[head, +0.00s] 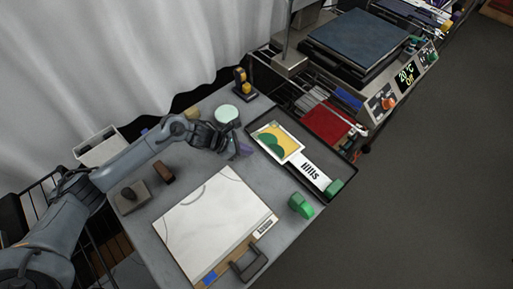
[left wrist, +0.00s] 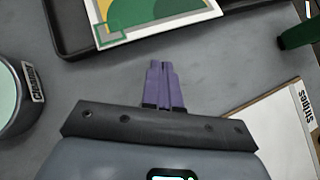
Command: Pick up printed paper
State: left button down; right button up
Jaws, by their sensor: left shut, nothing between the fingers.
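A printed paper (head: 278,142) with a yellow and green design lies in a black tray (head: 345,182) on the right part of the grey table. Its lower edge also shows at the top of the left wrist view (left wrist: 160,12). A white sheet with black lettering (head: 311,173) lies beside it in the same tray. My left gripper (head: 240,150) is left of the tray, apart from the paper. In the left wrist view its purple fingers (left wrist: 165,68) are together with nothing between them, pointing toward the paper. My right gripper is not in view.
A round pale-green-topped container (head: 227,114) stands close behind my left gripper. A clipboard with a white sheet (head: 212,223) covers the table's front. A green object (head: 300,205) stands between clipboard and tray. A machine with a dark plate (head: 357,42) is at the back.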

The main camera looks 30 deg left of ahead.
aim_at(267, 148)
pick_arm(q)
jog(key=shift+w+d+r, duration=0.1)
jog(key=shift+w+d, duration=1.2)
jog(key=shift+d, duration=0.2)
jog(key=shift+w+d+b, duration=0.2)
jog(key=shift+d+b, duration=0.05)
jog(key=shift+b, duration=0.3)
jog(key=shift+w+d+b, duration=0.4)
jog(key=shift+d+b, duration=0.05)
jog(key=shift+b, duration=0.1)
jog(key=shift+s, duration=0.1)
